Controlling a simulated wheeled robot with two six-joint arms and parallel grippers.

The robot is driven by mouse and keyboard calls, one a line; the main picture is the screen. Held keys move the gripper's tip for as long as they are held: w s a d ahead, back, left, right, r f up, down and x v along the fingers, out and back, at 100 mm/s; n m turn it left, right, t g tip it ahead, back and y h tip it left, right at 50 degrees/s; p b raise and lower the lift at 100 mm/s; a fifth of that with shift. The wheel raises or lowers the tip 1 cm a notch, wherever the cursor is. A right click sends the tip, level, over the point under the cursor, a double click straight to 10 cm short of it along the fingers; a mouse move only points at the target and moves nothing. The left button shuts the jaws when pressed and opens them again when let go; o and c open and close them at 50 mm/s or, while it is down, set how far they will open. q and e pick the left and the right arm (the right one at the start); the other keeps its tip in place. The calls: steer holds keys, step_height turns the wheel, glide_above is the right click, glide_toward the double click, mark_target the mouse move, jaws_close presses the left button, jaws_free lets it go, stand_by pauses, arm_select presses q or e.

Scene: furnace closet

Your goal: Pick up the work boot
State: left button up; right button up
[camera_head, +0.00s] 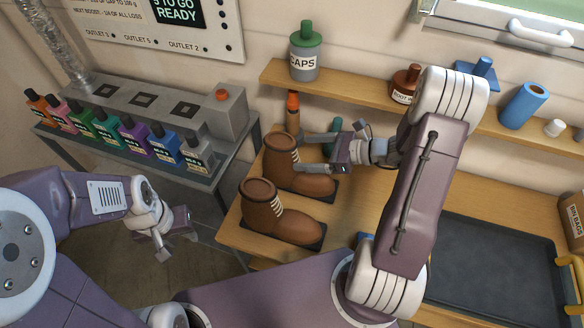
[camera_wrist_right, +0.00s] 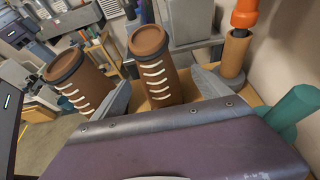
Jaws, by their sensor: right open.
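Two brown work boots with white laces and dark soles stand upright on the wooden bench, the front boot (camera_head: 272,217) nearer me and the rear boot (camera_head: 309,182) behind it. My right gripper (camera_head: 299,152) is open at the upper shaft of the rear boot. In the right wrist view the rear boot's shaft (camera_wrist_right: 154,62) stands between the two spread fingers (camera_wrist_right: 160,92); I cannot tell whether they touch it. The front boot (camera_wrist_right: 77,80) is outside the left finger there. My left gripper (camera_head: 177,247) is open and empty, low over the floor left of the bench.
An orange-topped brown cylinder (camera_head: 293,112) and a teal item (camera_head: 334,135) stand close behind the rear boot. A shelf (camera_head: 350,92) with a caps jar (camera_head: 305,55) runs above. A rack of coloured bottles (camera_head: 135,135) stands left; a dark tray (camera_head: 490,270) lies right.

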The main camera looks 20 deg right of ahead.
mark_target(296, 155)
steer(key=a, duration=0.2)
steer(key=w+a+f+p, duration=0.1)
steer(key=a, duration=0.1)
steer(key=shift+w+a+f, duration=0.1)
steer(key=shift+w+f, duration=0.2)
steer(key=shift+w, duration=0.25)
steer(key=shift+c, duration=0.9)
steer(key=shift+s, duration=0.2)
steer(key=c, duration=1.5)
jaws_close()
steer(key=shift+w, duration=0.15)
